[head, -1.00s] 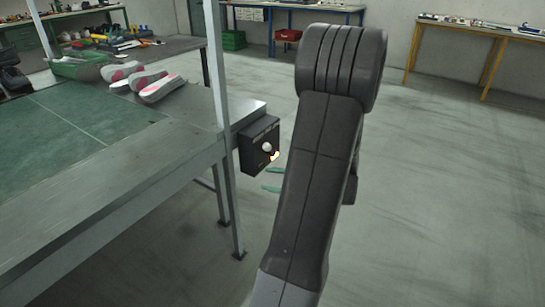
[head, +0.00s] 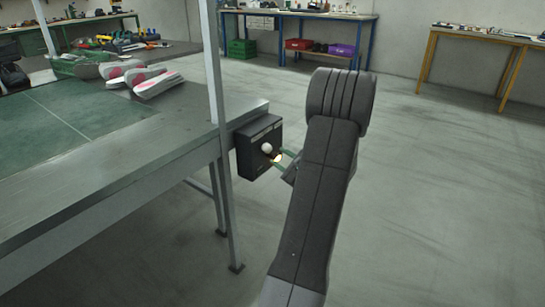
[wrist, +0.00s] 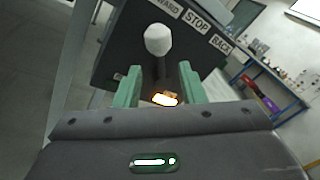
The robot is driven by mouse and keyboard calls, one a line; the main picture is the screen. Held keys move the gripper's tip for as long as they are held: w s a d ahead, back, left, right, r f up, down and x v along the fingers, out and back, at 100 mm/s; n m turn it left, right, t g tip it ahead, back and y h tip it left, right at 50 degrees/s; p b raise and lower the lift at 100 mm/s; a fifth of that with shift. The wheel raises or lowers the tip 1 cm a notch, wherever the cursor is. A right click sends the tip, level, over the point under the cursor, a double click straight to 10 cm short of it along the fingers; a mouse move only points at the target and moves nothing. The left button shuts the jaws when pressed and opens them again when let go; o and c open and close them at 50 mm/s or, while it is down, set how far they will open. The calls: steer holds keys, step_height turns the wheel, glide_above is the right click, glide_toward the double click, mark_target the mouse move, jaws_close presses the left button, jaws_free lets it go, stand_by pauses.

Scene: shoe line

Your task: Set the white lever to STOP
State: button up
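The white lever (wrist: 158,40) has a round white knob on a dark stalk. It stands out from a black control box (head: 247,154) at the table's corner, and its knob also shows in the head view (head: 266,147). Labels along the box's top edge read "...WARD", STOP (wrist: 196,21) and BACK. I cannot tell which label the lever points to. My gripper (wrist: 158,82) is open, with green fingers apart and the stalk appearing between them, below the knob. No contact is clear. In the head view the fingers (head: 285,158) are just right of the box, partly hidden by my arm.
A lit amber lamp (wrist: 164,99) is on the box below the lever. A metal table (head: 120,165) with shoes (head: 155,83) and an upright post (head: 213,80) stands left of the box. The floor to the right is clear. Workbenches stand behind.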

mark_target(271, 151)
steer(key=shift+b+x, duration=0.4)
steer(key=shift+x, duration=2)
jaws_close()
